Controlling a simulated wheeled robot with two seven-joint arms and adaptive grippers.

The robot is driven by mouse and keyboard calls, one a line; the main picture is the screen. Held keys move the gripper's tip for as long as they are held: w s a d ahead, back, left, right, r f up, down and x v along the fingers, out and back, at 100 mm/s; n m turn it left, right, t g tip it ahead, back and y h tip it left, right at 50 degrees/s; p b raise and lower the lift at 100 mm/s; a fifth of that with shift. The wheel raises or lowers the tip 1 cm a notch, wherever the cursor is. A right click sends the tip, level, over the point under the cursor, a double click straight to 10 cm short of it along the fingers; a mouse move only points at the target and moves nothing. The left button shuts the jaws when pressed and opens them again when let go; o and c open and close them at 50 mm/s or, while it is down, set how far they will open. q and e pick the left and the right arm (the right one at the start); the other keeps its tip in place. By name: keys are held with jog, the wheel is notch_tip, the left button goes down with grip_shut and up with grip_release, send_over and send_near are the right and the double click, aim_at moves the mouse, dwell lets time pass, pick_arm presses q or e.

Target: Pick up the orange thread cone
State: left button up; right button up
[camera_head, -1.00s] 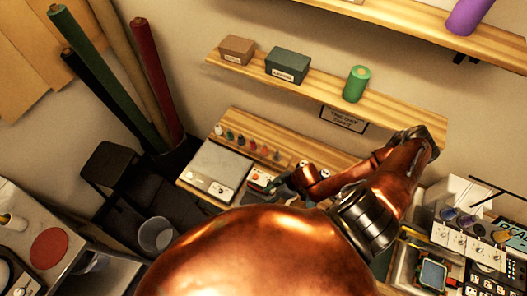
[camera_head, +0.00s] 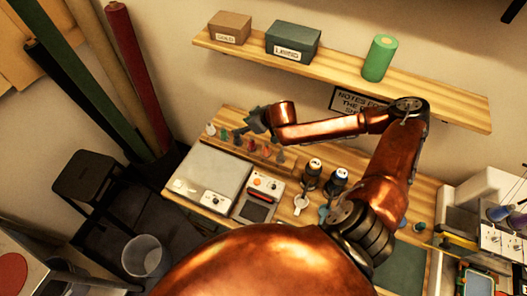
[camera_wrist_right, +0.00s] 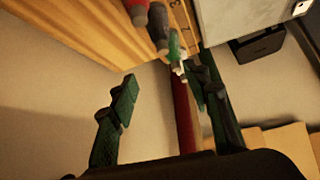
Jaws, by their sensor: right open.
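A row of small thread cones stands on the wooden table. A small reddish-orange cone (camera_head: 265,151), apparently the orange one, is toward the right end; its exact shade is hard to tell. My right gripper (camera_head: 246,127) is over the left part of the row, left of that cone. In the right wrist view, my open gripper (camera_wrist_right: 160,78) has nothing between its green fingers. A red cone (camera_wrist_right: 137,10), a dark cone (camera_wrist_right: 157,26), a green cone (camera_wrist_right: 173,45) and a white cone (camera_wrist_right: 179,66) line up toward the right finger. No orange cone is clear there. My left gripper is out of view.
A grey flat-topped box (camera_head: 207,172) and a small device (camera_head: 259,196) stand in front of the cones. A wall shelf (camera_head: 440,98) holds boxes and a green roll (camera_head: 379,58). Tall fabric rolls stand left.

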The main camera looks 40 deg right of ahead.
jog(key=d+g+h+p, duration=0.1)
jog(key=d+h+p, duration=0.1)
jog(key=d+p, duration=0.1)
jog(key=n+g+p, duration=0.2)
jog(key=g+p, duration=0.3)
jog(key=g, duration=0.2)
send_over(266, 143)
jog(key=shift+w+r+h, duration=0.3)
jog(key=shift+r, duration=0.15)
jog(key=shift+s+f+n, duration=0.2)
jog(key=shift+s+n, duration=0.05)
jog(key=shift+n, duration=0.05)
jog(key=shift+s+f+b, duration=0.1)
jog(key=shift+f+b, duration=0.2)
jog(key=shift+f, duration=0.65)
notch_tip(266, 143, down, 6)
jog(key=shift+r, duration=0.15)
jog(key=shift+c, duration=0.3)
grip_shut()
